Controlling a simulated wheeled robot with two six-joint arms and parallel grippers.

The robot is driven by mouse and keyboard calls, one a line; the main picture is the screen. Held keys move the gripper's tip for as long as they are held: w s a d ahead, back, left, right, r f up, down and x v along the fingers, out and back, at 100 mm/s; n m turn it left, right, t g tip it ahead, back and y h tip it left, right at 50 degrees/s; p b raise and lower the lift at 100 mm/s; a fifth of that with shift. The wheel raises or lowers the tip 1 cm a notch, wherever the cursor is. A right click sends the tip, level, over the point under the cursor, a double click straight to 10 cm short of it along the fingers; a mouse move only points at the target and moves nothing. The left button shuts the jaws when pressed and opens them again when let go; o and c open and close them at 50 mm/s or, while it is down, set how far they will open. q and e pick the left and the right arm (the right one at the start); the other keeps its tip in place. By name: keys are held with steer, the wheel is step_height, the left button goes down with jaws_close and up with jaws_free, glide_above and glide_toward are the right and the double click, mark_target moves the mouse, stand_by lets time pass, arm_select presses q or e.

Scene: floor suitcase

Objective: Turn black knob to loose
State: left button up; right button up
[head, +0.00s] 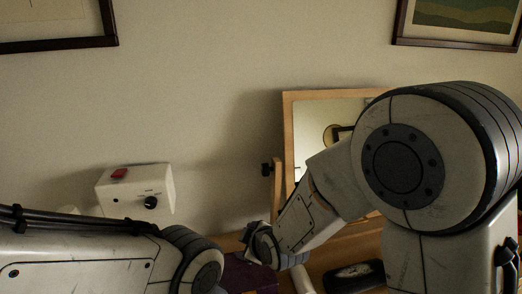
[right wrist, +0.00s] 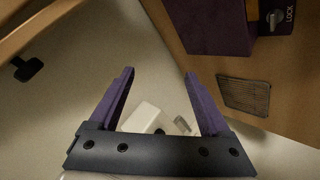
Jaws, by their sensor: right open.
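A black knob (head: 266,168) sits on the left post of the wooden-framed mirror; a black knob, likely this one, shows at the left of the right wrist view (right wrist: 27,68). Another black knob (head: 150,202) is on the front of a white box (head: 125,190) with a red switch on top. My right gripper (right wrist: 158,75) is open and empty, its purple fingers spread, apart from the mirror knob. The white box (right wrist: 150,115) shows beyond and between its fingers. My left gripper is out of view; only its arm shows at the lower left.
The mirror (head: 288,140) stands against the wall behind my right arm. A purple box (head: 250,276) lies on the wooden surface; in the right wrist view a dark panel marked LOCK (right wrist: 290,18) is beside purple. A black object (head: 354,275) lies at lower right.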

mark_target(263, 166)
steer(key=w+d+r+n+t+p, duration=0.2)
steer(key=w+r, duration=0.1)
steer(key=w, duration=0.1)
steer(key=w+d+r+n+t+p, duration=0.2)
steer(key=w+r+t, duration=0.1)
steer(key=w, duration=0.1)
steer(key=w+d+r+n+t+p, duration=0.2)
steer(key=w+d+r+t, duration=0.1)
steer(key=shift+w+r+h+p, duration=0.15)
steer(key=shift+w+h+p, duration=0.15)
steer(key=shift+w+p, duration=0.1)
steer(key=shift+w+r, duration=0.1)
steer(key=shift+w, duration=0.15)
steer(key=w+p, duration=0.1)
steer(key=w, duration=0.2)
steer(key=w+a+p, duration=0.1)
steer(key=w+p, duration=0.2)
steer(key=w, duration=0.2)
steer(key=shift+w+a+p, duration=0.35)
steer(key=shift+a, duration=0.05)
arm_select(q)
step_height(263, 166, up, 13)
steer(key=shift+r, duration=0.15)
arm_select(e)
steer(key=shift+w+a, duration=0.1)
steer(key=shift+w, duration=0.3)
jaws_close()
